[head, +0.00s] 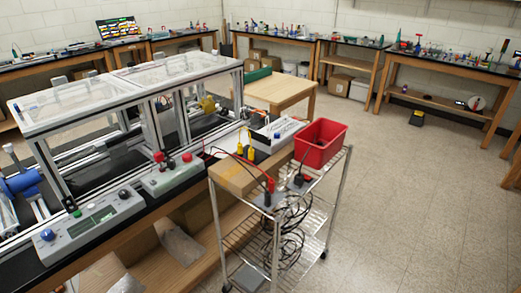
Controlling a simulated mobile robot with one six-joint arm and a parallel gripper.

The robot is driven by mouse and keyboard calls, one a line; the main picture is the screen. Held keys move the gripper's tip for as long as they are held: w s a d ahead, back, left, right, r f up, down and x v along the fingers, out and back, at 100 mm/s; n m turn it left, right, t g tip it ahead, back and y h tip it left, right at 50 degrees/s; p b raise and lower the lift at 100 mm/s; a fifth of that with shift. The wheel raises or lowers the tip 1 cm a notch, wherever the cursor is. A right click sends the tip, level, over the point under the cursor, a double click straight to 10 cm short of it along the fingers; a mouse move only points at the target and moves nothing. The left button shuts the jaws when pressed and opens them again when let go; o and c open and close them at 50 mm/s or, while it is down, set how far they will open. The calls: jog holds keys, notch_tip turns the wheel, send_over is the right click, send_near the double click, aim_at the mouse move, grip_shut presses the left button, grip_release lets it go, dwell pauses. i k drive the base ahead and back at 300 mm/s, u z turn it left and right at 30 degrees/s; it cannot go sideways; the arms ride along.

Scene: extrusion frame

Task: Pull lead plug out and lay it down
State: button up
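Two yellow lead plugs (250,152) stand upright close together by the cart's back edge, near a white-topped box. A red lead plug (270,185) stands on a small grey block at the front of the cart's top. A dark plug or knob (298,179) is just right of it. A grey box (172,177) on the bench bears red and dark round tops that could be plugs or knobs. Thin dark and red leads run between the box and the cart. Which plug the task means cannot be told. My gripper is not in view.
A wire cart (334,200) carries a red bin (320,143), a cardboard box and coiled black cables (290,225) below. An extrusion frame with clear lids (165,70) and a control box (100,225) fill the left bench. The floor (420,210) at right is clear.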

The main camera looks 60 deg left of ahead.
aim_at(251, 151)
jog(key=i, duration=0.3)
jog(key=z, duration=0.5)
jog(key=k, duration=0.15)
jog(key=u, duration=2.75)
jog(key=i, duration=0.6)
jog(key=u, duration=0.15)
jog(key=k, duration=0.15)
jog(key=z, duration=0.05)
